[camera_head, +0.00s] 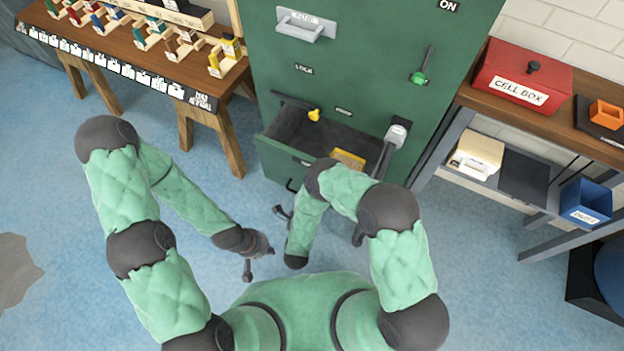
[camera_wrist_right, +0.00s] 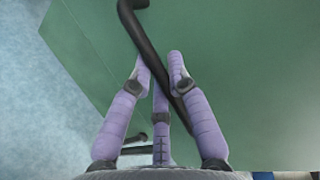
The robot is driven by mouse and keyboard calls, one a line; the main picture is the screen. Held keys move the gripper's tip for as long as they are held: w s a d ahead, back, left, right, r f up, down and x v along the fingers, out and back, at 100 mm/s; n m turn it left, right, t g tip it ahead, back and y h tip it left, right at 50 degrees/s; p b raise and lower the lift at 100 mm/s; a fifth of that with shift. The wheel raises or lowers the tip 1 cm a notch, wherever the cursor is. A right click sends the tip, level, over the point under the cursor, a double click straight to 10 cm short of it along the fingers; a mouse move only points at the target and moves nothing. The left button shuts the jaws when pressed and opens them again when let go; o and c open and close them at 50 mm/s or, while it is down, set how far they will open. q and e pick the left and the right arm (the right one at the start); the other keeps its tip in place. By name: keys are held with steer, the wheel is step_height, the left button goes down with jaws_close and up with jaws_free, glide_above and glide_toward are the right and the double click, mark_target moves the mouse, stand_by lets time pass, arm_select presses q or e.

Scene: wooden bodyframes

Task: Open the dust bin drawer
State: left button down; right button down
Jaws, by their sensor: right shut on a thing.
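The tall green cabinet (camera_head: 365,50) has an open drawer (camera_head: 285,160) low on its front, pulled partly out. The drawer has a dark handle (camera_head: 291,186) at its front, and a yellow piece (camera_head: 348,158) shows inside. In the right wrist view a dark bar handle (camera_wrist_right: 138,25) runs between the fingers of my right gripper (camera_wrist_right: 161,68), which is shut on it against a green panel. My right arm hides part of the drawer in the head view. My left gripper (camera_head: 262,262) is open and empty over the blue floor, in front of the cabinet.
A wooden bench (camera_head: 140,50) with several small coloured frames stands at the left. At the right, a shelf table holds a red cell box (camera_head: 522,82), with a blue dust bin (camera_head: 586,203) lower down.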

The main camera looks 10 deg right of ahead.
steer(key=shift+s+a+p, duration=0.25)
steer(key=shift+s+a, duration=0.35)
steer(key=shift+s, duration=0.3)
steer(key=shift+s+a+p, duration=0.25)
steer(key=shift+s+a, duration=0.35)
steer(key=shift+s, duration=0.3)
steer(key=c, duration=1.1)
jaws_free()
steer(key=shift+c, duration=0.2)
